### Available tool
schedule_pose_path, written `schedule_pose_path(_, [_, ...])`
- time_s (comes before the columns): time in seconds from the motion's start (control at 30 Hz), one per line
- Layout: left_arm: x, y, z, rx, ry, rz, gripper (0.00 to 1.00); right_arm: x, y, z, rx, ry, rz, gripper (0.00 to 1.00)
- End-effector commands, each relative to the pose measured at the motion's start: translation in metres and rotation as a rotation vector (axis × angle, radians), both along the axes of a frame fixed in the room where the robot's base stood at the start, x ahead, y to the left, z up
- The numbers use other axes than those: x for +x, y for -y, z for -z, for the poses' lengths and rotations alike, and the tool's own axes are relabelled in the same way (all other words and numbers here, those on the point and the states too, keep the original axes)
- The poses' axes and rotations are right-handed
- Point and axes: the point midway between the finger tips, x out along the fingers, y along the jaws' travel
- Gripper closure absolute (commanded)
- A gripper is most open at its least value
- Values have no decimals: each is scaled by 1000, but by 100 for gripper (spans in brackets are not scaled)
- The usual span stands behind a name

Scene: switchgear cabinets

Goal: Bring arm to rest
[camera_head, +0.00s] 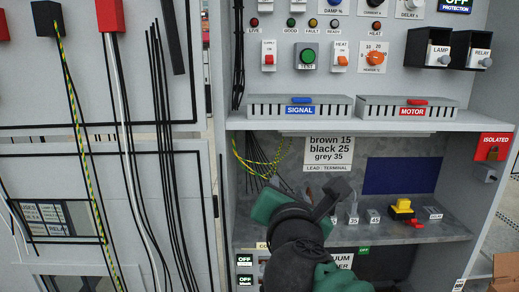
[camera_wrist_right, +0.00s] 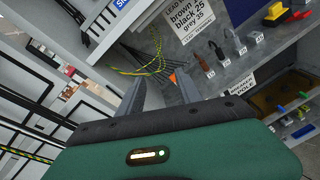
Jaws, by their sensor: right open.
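My right arm (camera_head: 297,240), green and black, reaches up from the bottom middle of the head view in front of the cabinet's lower bay. Its gripper (camera_head: 330,197) is in front of the shelf with the lead terminals. In the right wrist view the two grey fingers of my right gripper (camera_wrist_right: 160,88) stand apart with nothing clearly held between them. A small orange tip (camera_wrist_right: 173,78) shows near the right finger; I cannot tell what it belongs to. My left gripper is not in view.
The shelf (camera_head: 440,232) holds small terminals and a yellow-and-red switch (camera_head: 402,208). Loose yellow-green and black wires (camera_head: 258,165) hang left of the arm. The signal tray (camera_head: 300,110) and motor tray (camera_head: 410,110) stand above. A cardboard box (camera_head: 507,270) is at lower right.

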Motion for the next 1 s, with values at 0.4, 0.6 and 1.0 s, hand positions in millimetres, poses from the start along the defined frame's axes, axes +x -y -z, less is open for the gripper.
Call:
schedule_pose_path(0.4, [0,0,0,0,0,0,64,-62,107,320,1146,-538,816,58])
schedule_pose_path(0.6, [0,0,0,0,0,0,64,-155,141,427,1765,-441,1561,58])
schedule_pose_path(1.0, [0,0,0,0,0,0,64,-188,147,453,1961,-302,1852,58])
